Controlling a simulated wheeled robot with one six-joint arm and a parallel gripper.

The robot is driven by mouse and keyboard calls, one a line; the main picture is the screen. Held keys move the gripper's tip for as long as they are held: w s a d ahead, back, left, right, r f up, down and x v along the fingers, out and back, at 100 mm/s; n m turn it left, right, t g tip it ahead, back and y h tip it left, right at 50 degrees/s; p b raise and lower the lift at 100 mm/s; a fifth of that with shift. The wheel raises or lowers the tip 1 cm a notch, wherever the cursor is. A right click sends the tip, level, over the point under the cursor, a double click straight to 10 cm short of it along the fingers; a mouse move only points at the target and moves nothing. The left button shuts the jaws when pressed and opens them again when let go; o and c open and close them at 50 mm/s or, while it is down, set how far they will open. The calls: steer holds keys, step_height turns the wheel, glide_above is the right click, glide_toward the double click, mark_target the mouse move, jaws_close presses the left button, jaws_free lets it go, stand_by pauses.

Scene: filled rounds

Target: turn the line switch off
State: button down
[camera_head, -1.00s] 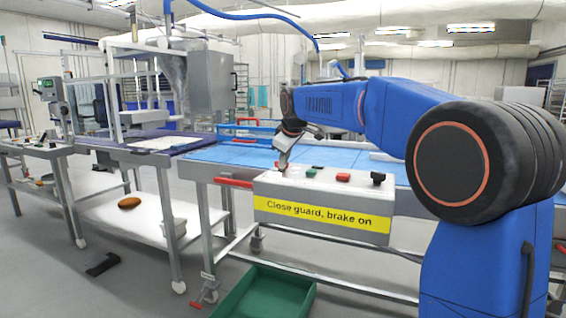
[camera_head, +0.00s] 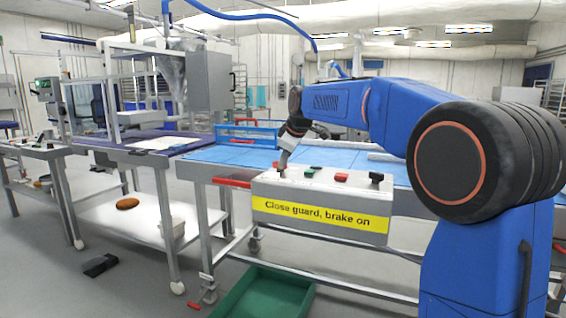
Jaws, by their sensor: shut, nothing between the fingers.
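A grey control box with a yellow label "Close guard, brake on" (camera_head: 321,216) stands at the front edge of the blue conveyor table. On its top are a green button (camera_head: 311,171), a red button (camera_head: 341,177) and a black knob (camera_head: 376,177) at the right end. Which of these controls is the line switch I cannot tell. My gripper (camera_head: 282,166) is shut and empty, pointing down at the left end of the box top. Its tips hide that spot, and I cannot tell whether they touch anything there.
A red handle (camera_head: 232,182) sticks out left of the box. A green bin (camera_head: 265,293) is on the floor below. A grey cabinet (camera_head: 210,80) hangs behind.

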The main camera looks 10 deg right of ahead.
steer(key=shift+d, duration=0.15)
steer(key=n+y, duration=0.1)
steer(key=d+n+y, duration=0.1)
steer(key=n, duration=0.1)
steer(key=d+n+g+y, duration=0.1)
steer(key=n, duration=0.1)
steer(key=shift+w, duration=0.35)
steer(key=n+g+y, duration=0.1)
steer(key=n, duration=0.1)
steer(key=w+d+n+g+y, duration=0.1)
steer(key=n, duration=0.1)
steer(key=shift+w+n, duration=0.1)
steer(key=shift+n, duration=0.3)
steer(key=shift+w+d+n+g+y, duration=0.15)
steer(key=shift+w+n+g, duration=0.05)
steer(key=shift+n+g, duration=0.35)
steer(key=shift+w+d+n+g+y, duration=0.2)
steer(key=shift+n+g, duration=0.25)
steer(key=shift+n, duration=0.2)
steer(key=shift+w+d, duration=0.1)
steer(key=shift+w, duration=0.4)
steer(key=shift+w+r, duration=0.1)
steer(key=shift+w, duration=0.1)
